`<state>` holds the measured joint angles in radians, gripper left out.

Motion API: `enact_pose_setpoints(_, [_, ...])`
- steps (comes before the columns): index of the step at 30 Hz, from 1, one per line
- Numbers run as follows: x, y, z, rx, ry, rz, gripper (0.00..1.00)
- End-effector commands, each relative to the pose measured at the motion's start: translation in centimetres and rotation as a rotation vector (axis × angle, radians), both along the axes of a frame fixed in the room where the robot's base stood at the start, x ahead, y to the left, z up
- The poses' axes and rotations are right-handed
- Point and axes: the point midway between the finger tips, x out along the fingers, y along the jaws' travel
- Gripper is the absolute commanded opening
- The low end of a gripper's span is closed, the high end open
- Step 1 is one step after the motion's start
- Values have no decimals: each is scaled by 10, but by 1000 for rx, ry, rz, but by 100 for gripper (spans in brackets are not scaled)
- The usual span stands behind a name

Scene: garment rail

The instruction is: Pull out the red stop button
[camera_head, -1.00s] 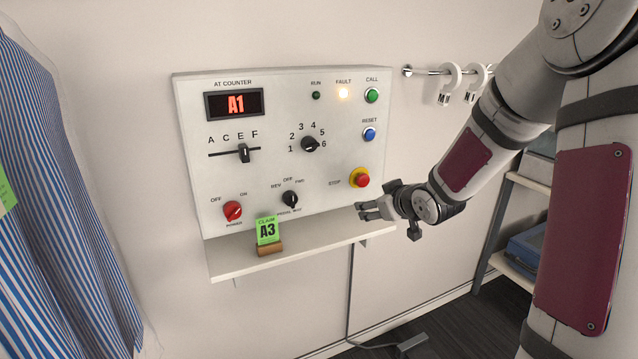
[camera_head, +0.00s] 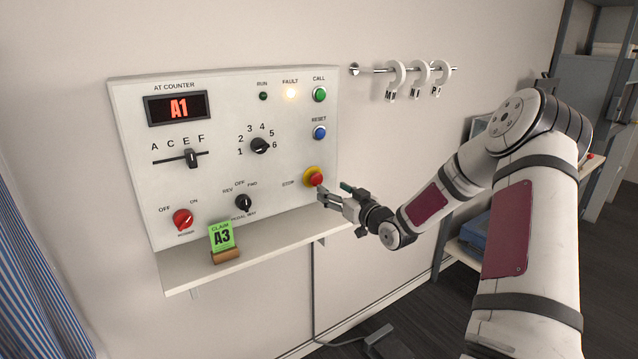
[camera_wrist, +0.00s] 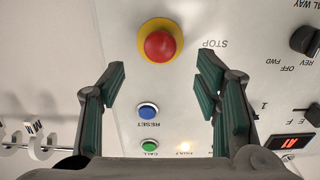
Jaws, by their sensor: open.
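The red stop button (camera_head: 315,179) sits on a yellow ring at the lower right of the white control panel (camera_head: 215,215). My gripper (camera_head: 331,192) is close in front of the panel, just right of and slightly below the button in the head view. Its fingers are apart with nothing between them. In the wrist view, which shows the panel upside down, the stop button (camera_wrist: 160,45) appears above and between the open fingertips (camera_wrist: 160,78). It looks clear of both fingers. I cannot tell the exact distance from the fingertips to the button.
A blue reset button (camera_head: 320,133) and green call button (camera_head: 320,94) are above the stop button. A shelf (camera_head: 270,242) with a green A3 claim card (camera_head: 221,238) juts out below. A rail with white hooks (camera_head: 417,72) is at right. The fault lamp (camera_head: 291,93) glows.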

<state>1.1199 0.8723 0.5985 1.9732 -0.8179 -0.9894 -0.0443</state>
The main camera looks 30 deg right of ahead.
Motion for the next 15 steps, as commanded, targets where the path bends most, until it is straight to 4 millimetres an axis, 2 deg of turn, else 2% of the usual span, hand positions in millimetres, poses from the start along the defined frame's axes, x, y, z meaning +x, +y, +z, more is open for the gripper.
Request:
enact_pose_setpoints(1, [11,1,-1,0,-2,1,57])
enact_pose_setpoints(6, [43,2,0,1,-1,1,57])
enact_pose_setpoints(9, [59,2,-1,1,0,1,57])
enact_pose_setpoints(15, [77,3,0,0,0,0,57])
